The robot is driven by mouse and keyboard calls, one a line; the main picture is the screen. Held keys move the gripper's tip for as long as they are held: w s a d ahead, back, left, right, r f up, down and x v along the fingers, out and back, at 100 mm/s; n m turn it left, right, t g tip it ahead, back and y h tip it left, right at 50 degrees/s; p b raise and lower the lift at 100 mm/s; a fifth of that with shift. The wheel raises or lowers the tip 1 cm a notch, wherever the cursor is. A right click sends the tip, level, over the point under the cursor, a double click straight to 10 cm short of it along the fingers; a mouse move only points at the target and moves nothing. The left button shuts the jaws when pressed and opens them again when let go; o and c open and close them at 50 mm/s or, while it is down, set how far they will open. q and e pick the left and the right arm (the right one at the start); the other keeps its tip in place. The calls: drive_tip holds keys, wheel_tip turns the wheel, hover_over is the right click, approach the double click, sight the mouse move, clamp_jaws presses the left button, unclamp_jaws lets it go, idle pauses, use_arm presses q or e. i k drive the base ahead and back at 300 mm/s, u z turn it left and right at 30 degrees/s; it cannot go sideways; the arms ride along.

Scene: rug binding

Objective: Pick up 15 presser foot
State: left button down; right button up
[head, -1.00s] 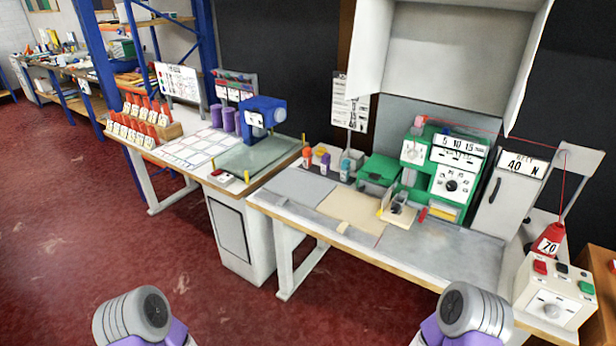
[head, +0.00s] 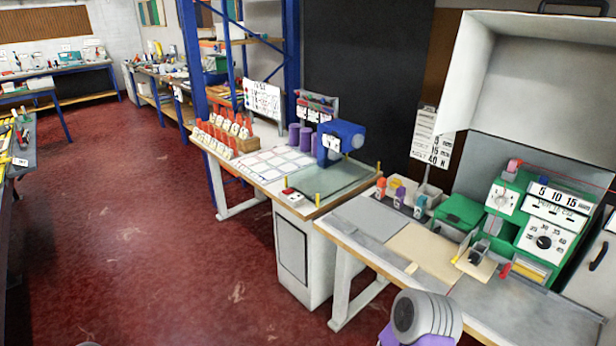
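A wooden rack (head: 247,146) stands at the left end of the white table, holding several upright red-topped pieces (head: 213,131) with small white number cards. These may be the presser feet, but the cards are too small to read, so I cannot tell which is 15. A blue machine head (head: 341,140) stands on the same table, right of the rack. Neither of my grippers is in view; only a grey and purple part of my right arm shows at the bottom right. No part of either arm is near the rack.
A second bench (head: 392,225) with a green machine (head: 535,222) stands at right. Blue shelving (head: 188,50) rises behind the rack. Open red floor (head: 130,240) lies left of the tables.

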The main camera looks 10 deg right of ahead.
sight(381, 186)
drive_tip(key=u, duration=0.7)
drive_tip(key=i, duration=1.9)
drive_tip(key=z, duration=0.85)
drive_tip(key=i, duration=1.1)
drive_tip(key=z, duration=1.15)
